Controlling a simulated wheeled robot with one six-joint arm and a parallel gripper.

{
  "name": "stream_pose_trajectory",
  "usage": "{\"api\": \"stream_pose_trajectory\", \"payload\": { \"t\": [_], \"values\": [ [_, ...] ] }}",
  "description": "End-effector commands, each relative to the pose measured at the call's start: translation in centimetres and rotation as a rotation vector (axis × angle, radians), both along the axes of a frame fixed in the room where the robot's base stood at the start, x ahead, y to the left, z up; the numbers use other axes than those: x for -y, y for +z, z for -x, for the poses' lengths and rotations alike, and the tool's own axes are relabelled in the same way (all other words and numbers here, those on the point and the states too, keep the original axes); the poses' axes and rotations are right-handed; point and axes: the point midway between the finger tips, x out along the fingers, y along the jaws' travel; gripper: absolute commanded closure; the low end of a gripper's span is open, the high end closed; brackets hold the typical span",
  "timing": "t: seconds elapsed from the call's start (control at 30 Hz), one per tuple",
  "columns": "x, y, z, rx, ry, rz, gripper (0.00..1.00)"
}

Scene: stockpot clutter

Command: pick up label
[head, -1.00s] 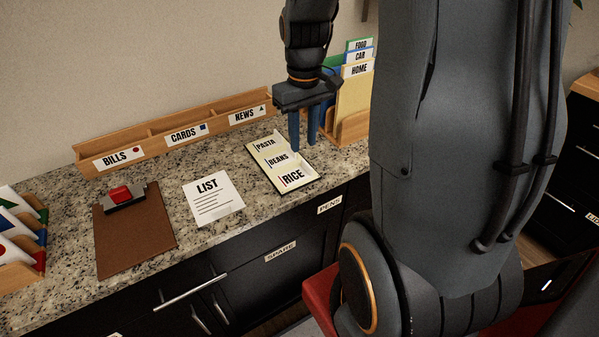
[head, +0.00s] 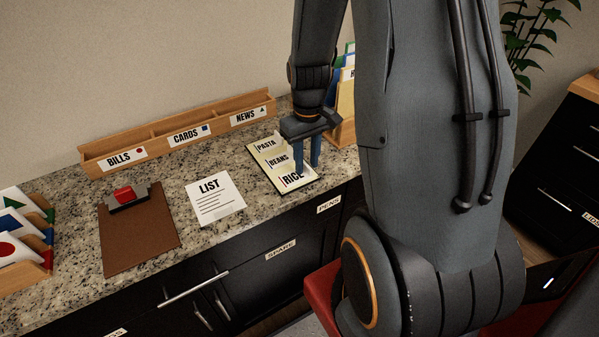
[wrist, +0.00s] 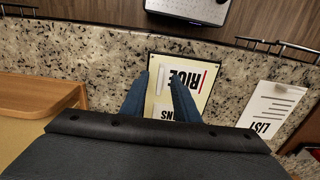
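A pale yellow sheet with a dark edge (head: 262,163) lies on the granite counter. It carries three white labels: PASTA (head: 266,145), BEANS (head: 278,160) and RICE (head: 291,181). My gripper (head: 307,166) points down over the right side of the sheet, by the RICE label, and partly covers that label. In the wrist view, the blue fingers (wrist: 160,80) are apart, with a small white strip between their tips, beside the word on the RICE label (wrist: 186,90). The BEANS label (wrist: 176,113) is partly hidden there. I cannot tell whether the fingers touch anything.
A LIST paper (head: 215,198) and a brown clipboard (head: 142,233) lie to the left. A wooden sorter (head: 180,137) marked BILLS, CARDS and NEWS stands behind. A wooden file holder (head: 343,132) is close behind my gripper. Bare granite shows between the papers.

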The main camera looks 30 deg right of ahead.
Motion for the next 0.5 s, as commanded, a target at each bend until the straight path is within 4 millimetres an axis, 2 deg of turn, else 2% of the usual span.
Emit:
{"api": "stream_pose_trajectory", "payload": {
  "t": [0.1, 0.3, 0.5],
  "values": [
    [0.00, 0.02, -0.02, 0.000, 0.000, 0.000, 0.72],
    [0.00, 0.03, -0.01, 0.000, 0.000, 0.000, 1.00],
    [0.00, 0.04, -0.01, 0.000, 0.000, 0.000, 1.00]
  ]
}}
